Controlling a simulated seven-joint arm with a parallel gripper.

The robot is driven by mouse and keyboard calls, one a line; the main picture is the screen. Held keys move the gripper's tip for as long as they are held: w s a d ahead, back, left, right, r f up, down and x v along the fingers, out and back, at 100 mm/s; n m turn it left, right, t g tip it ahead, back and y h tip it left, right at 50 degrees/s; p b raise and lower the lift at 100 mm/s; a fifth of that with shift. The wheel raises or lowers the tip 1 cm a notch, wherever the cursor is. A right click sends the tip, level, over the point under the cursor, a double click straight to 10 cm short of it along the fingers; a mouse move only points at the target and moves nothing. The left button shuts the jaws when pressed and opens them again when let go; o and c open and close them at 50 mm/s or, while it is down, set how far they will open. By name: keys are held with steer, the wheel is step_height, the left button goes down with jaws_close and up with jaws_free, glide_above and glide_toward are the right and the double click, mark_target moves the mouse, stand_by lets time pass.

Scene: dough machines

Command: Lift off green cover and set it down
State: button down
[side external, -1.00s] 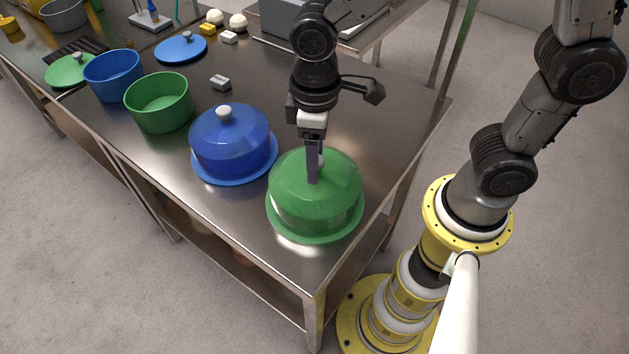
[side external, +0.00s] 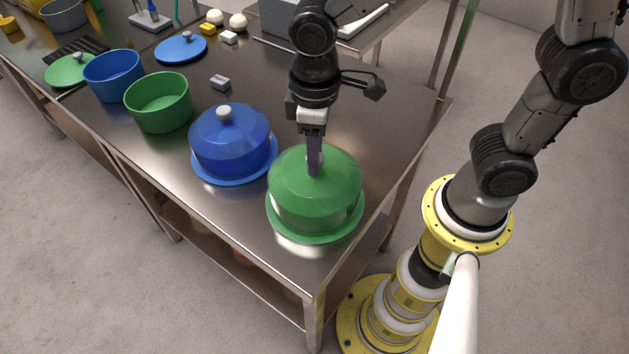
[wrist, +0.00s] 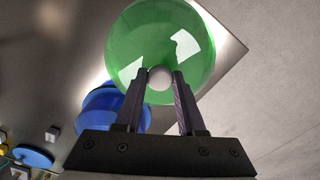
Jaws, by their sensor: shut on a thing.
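The green cover (side external: 300,195) is a glossy dome over a green plate (side external: 290,236) at the table's near right corner. My gripper (side external: 314,172) is above it, pointing down, its fingers shut on the cover's pale knob. In the wrist view my gripper (wrist: 159,80) has one finger on each side of the knob, with the green cover (wrist: 135,45) filling the area beyond it. The cover is upright; whether its lower edge is clear of the plate is hard to tell. The knob is mostly hidden by the fingers in the side view.
A blue cover (side external: 225,145) on a blue plate stands just left of the green one. A green pot (side external: 160,115) and a blue pot (side external: 113,85) stand farther left. The metal tabletop (side external: 375,120) is clear behind and right of the green cover.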

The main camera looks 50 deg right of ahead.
steer(key=shift+r, duration=3.2)
steer(key=shift+s+d+f+m, duration=0.1)
steer(key=shift+s+d+m, duration=0.15)
steer(key=shift+s+m, duration=0.3)
steer(key=s+d+r+m, duration=0.3)
steer(key=s+d+m, duration=0.2)
steer(key=d+m, duration=0.4)
steer(key=s+d+r+m, duration=0.3)
steer(key=s+d+m, duration=0.2)
steer(key=d+m, duration=0.45)
steer(key=w+d+f, duration=0.3)
steer(key=w+f, duration=0.3)
steer(key=w+d+f+n, duration=0.1)
steer(key=w+d+f, duration=0.3)
steer(key=w+f, duration=0.2)
steer(key=shift+w+f+n, duration=0.3)
steer(key=shift+f, duration=0.4)
